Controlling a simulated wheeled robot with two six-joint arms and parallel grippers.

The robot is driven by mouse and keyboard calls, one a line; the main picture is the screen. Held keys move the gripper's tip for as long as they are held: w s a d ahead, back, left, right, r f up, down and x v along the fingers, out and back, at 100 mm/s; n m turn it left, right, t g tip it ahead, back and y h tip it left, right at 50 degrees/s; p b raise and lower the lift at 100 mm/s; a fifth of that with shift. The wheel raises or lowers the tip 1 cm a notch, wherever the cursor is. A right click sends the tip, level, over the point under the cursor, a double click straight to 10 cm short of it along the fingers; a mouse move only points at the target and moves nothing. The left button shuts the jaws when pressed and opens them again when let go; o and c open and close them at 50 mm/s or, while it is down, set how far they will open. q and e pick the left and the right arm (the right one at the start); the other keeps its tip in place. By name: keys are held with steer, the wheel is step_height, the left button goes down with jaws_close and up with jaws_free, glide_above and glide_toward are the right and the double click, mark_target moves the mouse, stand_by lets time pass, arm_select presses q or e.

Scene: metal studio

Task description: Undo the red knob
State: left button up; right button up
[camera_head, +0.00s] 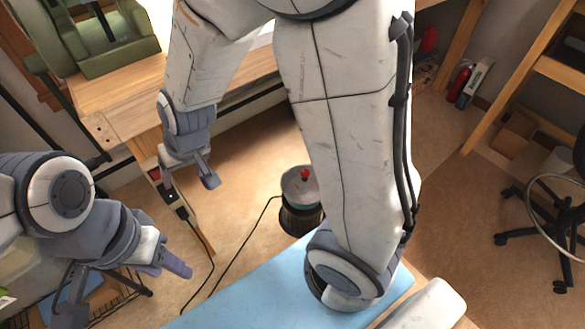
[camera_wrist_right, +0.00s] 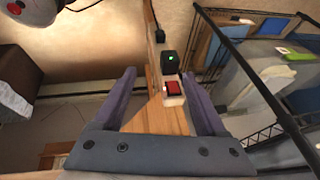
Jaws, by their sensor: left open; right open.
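A small red knob (camera_head: 304,174) stands on the round grey top of a dark drum-shaped container on the floor, in the middle of the head view. A second red part, a red switch-like block (camera_wrist_right: 174,87), sits in a pale housing on a wooden bar between my right fingers in the wrist view; it also shows in the head view (camera_head: 155,175). I cannot tell which one the task means. My right gripper (camera_head: 188,180) is open and empty, pointing down near the bar; its fingers (camera_wrist_right: 158,77) frame the block without visibly holding it. My left gripper (camera_head: 128,283) is open and empty at the lower left.
A black box with a green light (camera_wrist_right: 171,62) sits beside the red block. A wooden workbench (camera_head: 130,88) carries a green machine (camera_head: 105,45). A blue mat (camera_head: 255,290) lies at the bottom. A black wire rack (camera_wrist_right: 240,45) stands to the right in the wrist view.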

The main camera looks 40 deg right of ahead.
steer(key=w+d+f+m+t+h+b, duration=0.1)
steer(key=w+d+f+m+h+b, duration=0.25)
steer(key=f, duration=0.55)
steer(key=w+d+f+m+t+b, duration=0.2)
steer(key=w+d+f+b, duration=0.3)
steer(key=w+f, duration=0.25)
steer(key=w+d+f+m+t+h+b, duration=0.1)
steer(key=w+d+f+m+h+b, duration=0.25)
steer(key=f, duration=0.55)
steer(key=m+g+h+b, duration=0.35)
steer(key=m+h, duration=0.35)
steer(key=h, duration=0.6)
glide_toward(302, 176)
steer(key=d, duration=0.2)
steer(key=b+x, duration=0.2)
steer(key=x, duration=0.2)
steer(key=b+x, duration=0.1)
steer(key=x, duration=0.4)
steer(key=shift+w+a+f+b, duration=0.1)
steer(key=shift+w+f+b, duration=0.1)
steer(key=shift+b, duration=0.15)
steer(key=shift+w+d+r+n, duration=0.15)
steer(key=shift+d+n, duration=0.15)
steer(key=shift+d, duration=0.2)
arm_select(q)
step_height(302, 176, down, 22)
steer(key=shift+f, duration=0.15)
